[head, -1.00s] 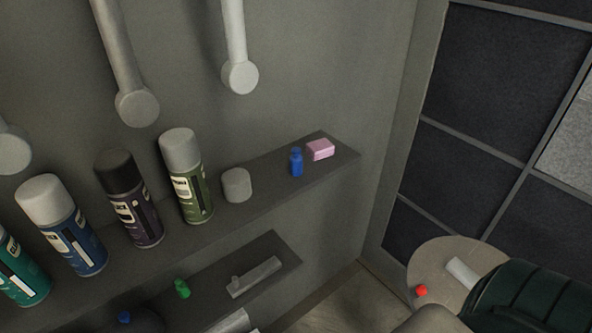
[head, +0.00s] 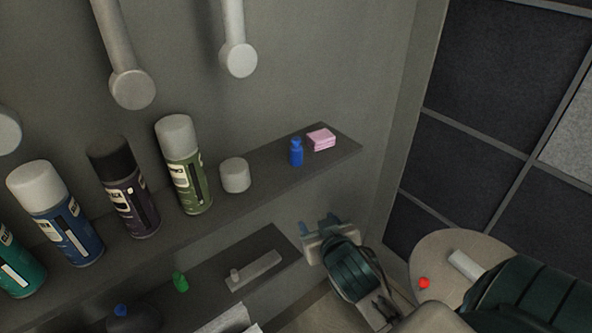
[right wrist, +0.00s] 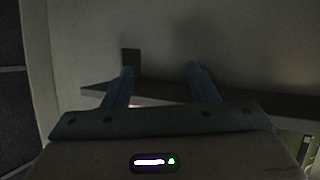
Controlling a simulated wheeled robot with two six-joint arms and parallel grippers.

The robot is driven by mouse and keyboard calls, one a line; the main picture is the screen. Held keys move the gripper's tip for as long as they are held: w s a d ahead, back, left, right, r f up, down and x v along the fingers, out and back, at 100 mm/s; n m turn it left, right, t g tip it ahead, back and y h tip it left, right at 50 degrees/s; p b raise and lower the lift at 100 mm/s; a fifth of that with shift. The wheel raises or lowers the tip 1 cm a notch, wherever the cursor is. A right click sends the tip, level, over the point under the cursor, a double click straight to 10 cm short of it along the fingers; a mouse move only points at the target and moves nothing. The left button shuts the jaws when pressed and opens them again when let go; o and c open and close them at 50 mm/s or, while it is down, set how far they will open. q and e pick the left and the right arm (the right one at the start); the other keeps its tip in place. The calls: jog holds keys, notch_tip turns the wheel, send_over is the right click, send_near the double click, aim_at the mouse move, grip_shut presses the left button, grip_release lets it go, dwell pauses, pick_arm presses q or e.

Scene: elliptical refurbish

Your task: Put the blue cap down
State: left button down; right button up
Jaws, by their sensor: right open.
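A small blue cap-like piece (head: 121,310) shows at the bottom left of the head view, on top of a dark rounded object (head: 134,320) by the lower shelf. A small blue bottle (head: 296,153) with a blue top stands upright on the upper shelf, beside a pink block (head: 321,139). I cannot tell which blue piece is the cap. My right gripper (head: 319,224) is open and looks empty, near the right end of the lower shelf. In the right wrist view its two fingers (right wrist: 162,78) are spread in front of a shelf edge. My left gripper is not in view.
The upper shelf (head: 260,182) holds several spray cans and a white cylinder (head: 235,175). The lower shelf (head: 285,246) holds a green bottle (head: 180,282) and a grey bar (head: 254,271). Metal arms hang above.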

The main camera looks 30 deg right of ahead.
aim_at(298, 152)
jog(key=w+r+t, duration=0.1)
jog(key=w+r, duration=0.2)
jog(key=w+d+r+t+p, duration=0.1)
jog(key=w+r+t, duration=0.1)
jog(key=w+r, duration=0.1)
jog(key=w+d+r+m+t+h, duration=0.1)
jog(key=w+r, duration=0.2)
jog(key=r, duration=0.1)
jog(key=shift+w+d+r+t+p, duration=0.15)
jog(key=shift+w+r+t+p, duration=0.1)
jog(key=shift+r+t+p, duration=0.1)
jog(key=p+x, duration=0.2)
jog(key=x, duration=0.2)
jog(key=shift+w+r+p, duration=0.2)
jog(key=shift+w+p, duration=0.15)
jog(key=shift+w, duration=0.05)
jog(key=shift+w+d+f, duration=0.15)
jog(key=shift+w+f, duration=0.05)
jog(key=shift+w, duration=0.15)
jog(key=shift+s, duration=0.1)
jog(key=shift+c, duration=0.2)
jog(key=c, duration=1.1)
jog(key=shift+o, duration=0.2)
jog(key=shift+r, duration=0.15)
